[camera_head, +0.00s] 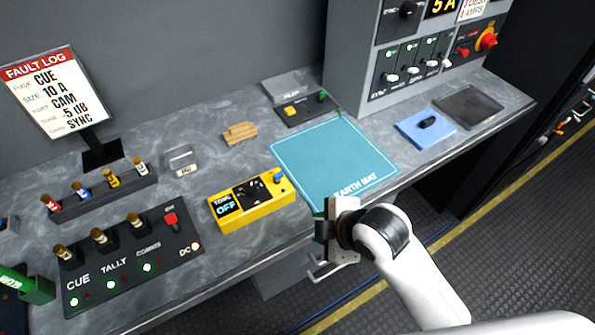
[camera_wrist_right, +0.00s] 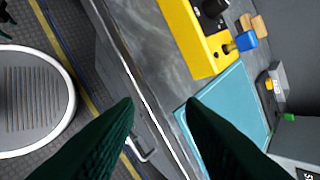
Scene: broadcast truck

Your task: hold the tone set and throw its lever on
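The tone set is a yellow box (camera_head: 228,218) on the grey bench, left of the teal earth mat. Its display reads "TONE OFF". A blue-tipped lever (camera_head: 279,178) sits at its right end. In the right wrist view the yellow box (camera_wrist_right: 198,48) is at the top, with the blue lever tip (camera_wrist_right: 246,40) at its right. My right gripper (camera_head: 323,230) is beyond the bench's front edge, right of and apart from the tone set. In the right wrist view its dark green fingers (camera_wrist_right: 161,103) are spread with nothing between them. My left gripper is not seen.
The earth mat (camera_head: 325,155) is bare. A black CUE/TALLY/COMMS panel (camera_head: 130,262) stands left of the tone set, with a row of coloured plugs (camera_head: 103,190) behind. Wooden blocks (camera_head: 239,133) lie behind it. A handle (camera_head: 325,270) projects below the bench front.

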